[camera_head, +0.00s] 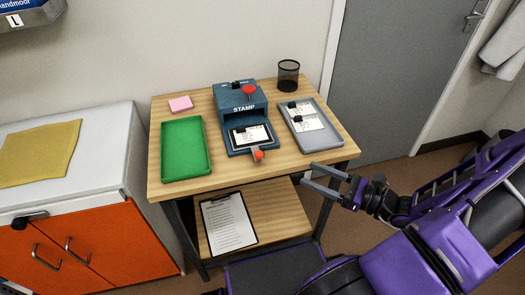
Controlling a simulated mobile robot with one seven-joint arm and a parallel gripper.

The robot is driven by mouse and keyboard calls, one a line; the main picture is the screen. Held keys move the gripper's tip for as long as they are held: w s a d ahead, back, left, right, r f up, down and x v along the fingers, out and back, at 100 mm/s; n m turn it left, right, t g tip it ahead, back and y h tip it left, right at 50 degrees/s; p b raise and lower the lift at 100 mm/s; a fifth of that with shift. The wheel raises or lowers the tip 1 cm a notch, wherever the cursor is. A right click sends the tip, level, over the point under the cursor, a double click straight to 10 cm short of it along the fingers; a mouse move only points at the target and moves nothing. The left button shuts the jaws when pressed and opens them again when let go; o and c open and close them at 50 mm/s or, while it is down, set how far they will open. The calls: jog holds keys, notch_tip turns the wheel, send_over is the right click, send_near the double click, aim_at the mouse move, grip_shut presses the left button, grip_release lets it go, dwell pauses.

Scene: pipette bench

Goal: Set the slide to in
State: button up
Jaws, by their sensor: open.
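The blue stamp machine (239,98) stands on the wooden table, marked STAMP, with a red knob (249,90) on its upper part. Its slide (233,152) sticks out of the front, towards the table's front edge. A white card in a dark holder (250,135) lies on the slide. A small orange-red knob (258,155) is at the slide's front end. My gripper (307,173) is open and empty, off the table's front right corner. It is apart from the slide, to the right of and lower in the picture than the slide's knob.
An empty green tray (165,179) lies left of the machine. A grey tray (337,142) with cards lies to its right. A black mesh cup (288,75) and pink notes (180,104) stand behind. A clipboard (229,222) lies on the lower shelf.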

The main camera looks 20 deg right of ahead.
aim_at(259, 153)
jog(key=b+x, duration=0.1)
jog(key=x, duration=1.5)
jog(key=shift+w+a+f+b, duration=0.1)
jog(key=shift+w+a+b, duration=0.05)
jog(key=shift+a+b, duration=0.15)
jog(key=shift+d, duration=0.1)
jog(key=shift+c, duration=0.4)
grip_shut()
